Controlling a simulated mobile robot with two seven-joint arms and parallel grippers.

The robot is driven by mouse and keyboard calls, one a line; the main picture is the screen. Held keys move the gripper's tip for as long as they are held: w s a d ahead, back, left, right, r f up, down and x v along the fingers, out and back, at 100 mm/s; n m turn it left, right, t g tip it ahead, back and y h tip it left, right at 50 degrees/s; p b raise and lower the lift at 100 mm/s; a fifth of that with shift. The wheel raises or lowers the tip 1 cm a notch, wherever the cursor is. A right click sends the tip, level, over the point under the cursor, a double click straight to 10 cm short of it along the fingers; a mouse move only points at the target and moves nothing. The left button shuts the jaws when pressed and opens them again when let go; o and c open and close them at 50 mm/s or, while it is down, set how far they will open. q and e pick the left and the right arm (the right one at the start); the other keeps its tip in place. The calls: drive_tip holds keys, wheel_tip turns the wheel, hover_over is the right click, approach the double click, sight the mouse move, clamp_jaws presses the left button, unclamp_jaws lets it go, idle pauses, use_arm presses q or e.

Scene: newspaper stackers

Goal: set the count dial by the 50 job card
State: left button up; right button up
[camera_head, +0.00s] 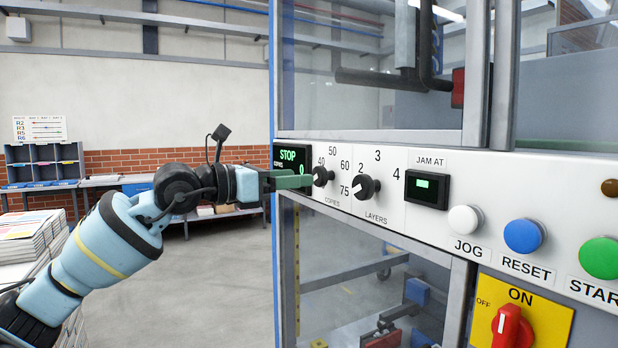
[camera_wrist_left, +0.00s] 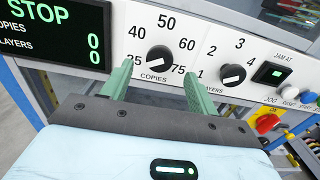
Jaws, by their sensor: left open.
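The copies count dial (camera_wrist_left: 160,58) is a black round knob on the white panel, ringed by 25, 40, 50, 60 and 75. Its white mark seems to point lower left, toward 25. In the head view the dial (camera_head: 322,175) is at the panel's left end. My left gripper (camera_wrist_left: 157,80) is open, its green fingers to the lower left and lower right of the dial; I cannot tell if they touch it. The left gripper (camera_head: 292,181) hides the 25 in the head view. No job card reading 50 is recognisable. My right gripper is not in view.
The layers dial (camera_head: 367,187) is just right, its mark near 1. The display (camera_head: 291,158) reads STOP with zeros. The jam display (camera_head: 427,187), jog (camera_head: 465,220), reset (camera_head: 524,236) and start (camera_head: 601,258) buttons and red switch (camera_head: 511,328) lie further right. Floor left is open.

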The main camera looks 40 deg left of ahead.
sight(316, 177)
use_arm(q)
drive_tip(key=x, duration=0.3)
drive_tip(key=shift+w+f, duration=0.15)
drive_tip(key=shift+w, duration=0.05)
drive_tip(key=shift+w+d, duration=0.2)
drive_tip(key=shift+w, duration=0.25)
